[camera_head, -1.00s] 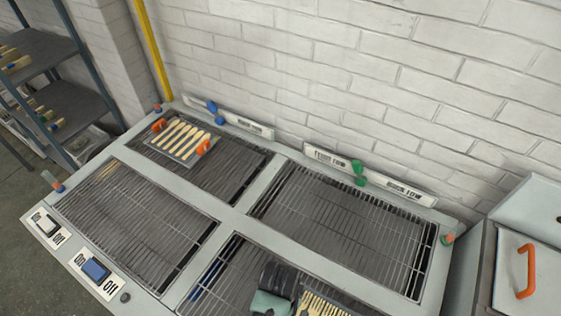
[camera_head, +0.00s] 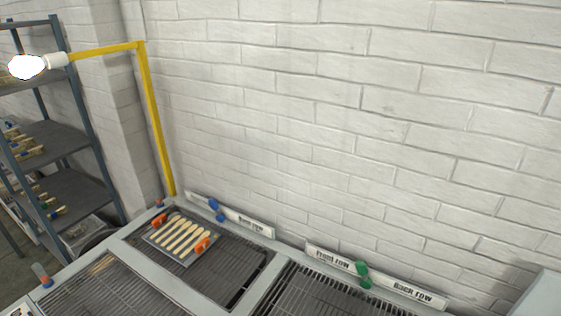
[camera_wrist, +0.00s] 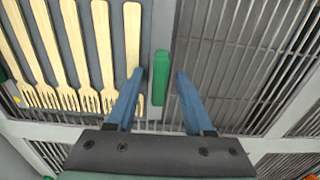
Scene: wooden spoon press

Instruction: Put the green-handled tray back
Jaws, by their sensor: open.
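The green-handled tray (camera_wrist: 117,40) shows in the wrist view, dark grey with a row of pale wooden forks on it. Its green handle (camera_wrist: 161,76) stands at the tray's right side. My gripper (camera_wrist: 160,74) is open, with one blue finger on each side of this handle. The left finger overlaps the end of the rightmost fork in the picture. I cannot tell whether either finger touches the handle. The head view shows neither this tray nor my gripper.
In the head view, an orange-handled tray (camera_head: 158,236) of wooden spoons lies on the back left grill (camera_head: 232,262). Another grill (camera_head: 320,292) to its right looks empty. A brick wall (camera_head: 350,130) stands behind, a shelf rack (camera_head: 75,190) at left.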

